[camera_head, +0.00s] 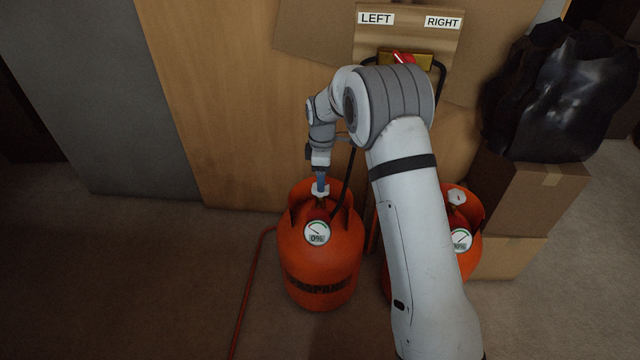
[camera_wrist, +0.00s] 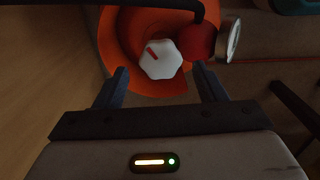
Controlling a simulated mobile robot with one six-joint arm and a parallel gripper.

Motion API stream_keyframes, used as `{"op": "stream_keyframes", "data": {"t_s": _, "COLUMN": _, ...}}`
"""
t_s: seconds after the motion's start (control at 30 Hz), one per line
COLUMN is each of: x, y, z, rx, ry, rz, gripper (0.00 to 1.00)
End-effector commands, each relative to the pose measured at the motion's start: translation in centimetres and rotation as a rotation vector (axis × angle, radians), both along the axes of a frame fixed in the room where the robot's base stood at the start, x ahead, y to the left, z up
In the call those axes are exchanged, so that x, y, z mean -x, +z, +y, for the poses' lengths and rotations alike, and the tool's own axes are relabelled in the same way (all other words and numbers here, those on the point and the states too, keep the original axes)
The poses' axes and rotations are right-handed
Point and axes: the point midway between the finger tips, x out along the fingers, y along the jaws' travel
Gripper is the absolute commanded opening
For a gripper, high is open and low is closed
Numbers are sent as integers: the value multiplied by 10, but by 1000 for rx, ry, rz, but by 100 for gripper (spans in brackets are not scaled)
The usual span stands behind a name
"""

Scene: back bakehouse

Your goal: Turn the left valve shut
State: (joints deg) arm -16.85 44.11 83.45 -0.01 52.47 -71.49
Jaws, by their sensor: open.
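The left gas bottle (camera_head: 322,262) is orange and stands upright on the floor, with a gauge (camera_head: 317,233) reading 0%. Its white valve knob (camera_head: 320,191) is on top, and in the wrist view the knob (camera_wrist: 160,59) bears a red mark pointing up and left. My gripper (camera_wrist: 160,78) is open, its two dark fingers on either side of the knob's near edge. I cannot tell whether they touch it. The right gas bottle (camera_head: 470,232) is partly hidden behind my arm, with its own white knob (camera_head: 457,197) and gauge (camera_head: 461,240).
A board with a LEFT label (camera_head: 376,18) and a RIGHT label (camera_head: 443,22) carries a red lever (camera_head: 403,57), partly behind my arm. Cardboard boxes (camera_head: 530,195) with a black bag (camera_head: 556,88) stand at right. A red hose (camera_head: 251,290) runs along the floor. Floor at left is clear.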

Motion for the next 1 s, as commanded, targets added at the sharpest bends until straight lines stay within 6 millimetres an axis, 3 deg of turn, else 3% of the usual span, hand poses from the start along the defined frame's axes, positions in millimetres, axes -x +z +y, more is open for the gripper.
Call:
{"op": "stream_keyframes", "data": {"t_s": 0.1, "x": 1, "y": -21, "z": -1, "rx": 1, "ry": -1, "rz": 3, "gripper": 64}}
{"op": "stream_keyframes", "data": {"t_s": 0.23, "x": 0, "y": -34, "z": -1, "rx": 0, "ry": -2, "rz": 0, "gripper": 64}}
{"op": "stream_keyframes", "data": {"t_s": 0.6, "x": 0, "y": -38, "z": -1, "rx": 0, "ry": -4, "rz": 0, "gripper": 64}}
{"op": "stream_keyframes", "data": {"t_s": 1.0, "x": 0, "y": -38, "z": -2, "rx": 0, "ry": -4, "rz": -1, "gripper": 31}}
